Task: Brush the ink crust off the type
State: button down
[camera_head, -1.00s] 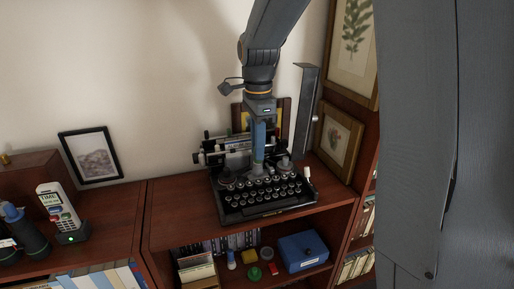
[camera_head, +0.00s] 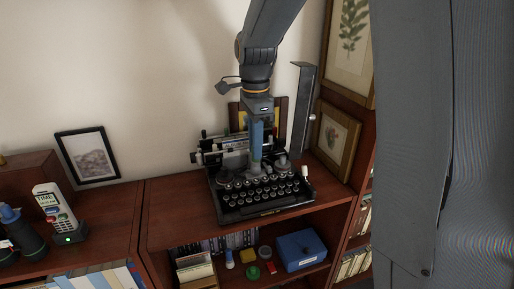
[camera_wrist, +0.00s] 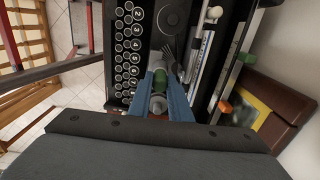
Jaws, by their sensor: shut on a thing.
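The black typewriter (camera_head: 262,195) stands on the wooden shelf top, its round keys toward the front; its keys also show in the wrist view (camera_wrist: 126,45). My gripper (camera_head: 256,165) points down over the middle of the typewriter, behind the keys. In the wrist view my blue fingers (camera_wrist: 160,82) are shut on a small grey tool with a green part (camera_wrist: 158,104), which looks like the brush. Its tip is over the area by the thin metal type bars (camera_wrist: 170,57). I cannot tell whether it touches them, and ink crust is too small to make out.
A picture frame (camera_head: 88,156) and a phone (camera_head: 56,208) stand on the left shelf. A tall dark metal piece (camera_head: 301,110) rises behind the typewriter at right. A blue box (camera_head: 301,250) sits on the lower shelf.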

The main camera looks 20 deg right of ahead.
jog(key=shift+r, duration=0.15)
jog(key=shift+r, duration=3.4)
